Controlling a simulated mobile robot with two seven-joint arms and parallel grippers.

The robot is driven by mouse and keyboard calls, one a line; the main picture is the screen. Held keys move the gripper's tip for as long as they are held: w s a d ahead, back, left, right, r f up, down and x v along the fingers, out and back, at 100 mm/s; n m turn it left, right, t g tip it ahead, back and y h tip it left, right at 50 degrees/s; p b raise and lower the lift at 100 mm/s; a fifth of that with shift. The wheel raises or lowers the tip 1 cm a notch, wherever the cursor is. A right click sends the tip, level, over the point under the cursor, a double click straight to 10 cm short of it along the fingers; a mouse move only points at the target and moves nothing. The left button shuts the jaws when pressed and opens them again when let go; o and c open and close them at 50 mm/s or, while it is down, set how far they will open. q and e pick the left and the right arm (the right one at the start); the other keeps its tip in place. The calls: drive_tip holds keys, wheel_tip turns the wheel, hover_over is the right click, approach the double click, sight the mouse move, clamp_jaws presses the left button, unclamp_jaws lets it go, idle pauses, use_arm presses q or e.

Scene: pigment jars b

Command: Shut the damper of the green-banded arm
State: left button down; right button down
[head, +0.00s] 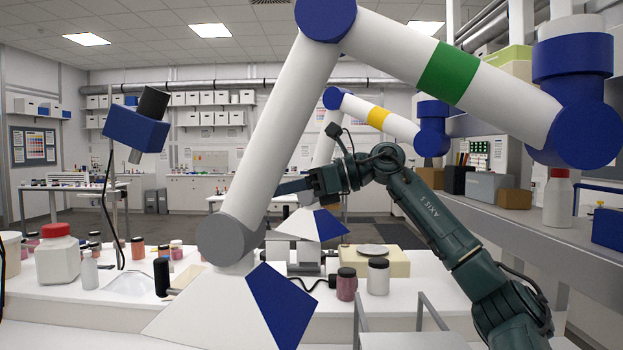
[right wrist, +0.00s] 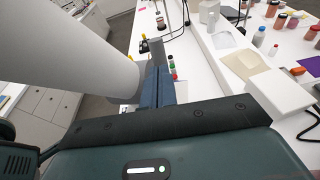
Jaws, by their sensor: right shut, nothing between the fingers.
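The green-banded arm is a white tube with blue joints and a green band (head: 447,72). It runs down to a grey joint (head: 225,240) and a white and blue hood (head: 205,310). My right gripper (head: 281,189) is shut and empty beside the lower tube's right edge. In the right wrist view its shut fingers (right wrist: 157,88) point away, with a white tube (right wrist: 65,45) close on their left. I cannot tell whether they touch. I cannot make out the damper handle in either view. My left gripper is not in view.
A yellow-banded arm (head: 378,117) stands behind, its hood (head: 315,224) near my right gripper. A grey shelf (head: 500,205) is at the right.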

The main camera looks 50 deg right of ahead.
drive_tip(key=shift+x, duration=1.7)
drive_tip(key=shift+p, duration=0.3)
drive_tip(key=shift+w+a+r+p, duration=0.2)
drive_tip(key=shift+w+p, duration=0.1)
drive_tip(key=shift+p, duration=0.15)
drive_tip(key=shift+d+r, duration=0.1)
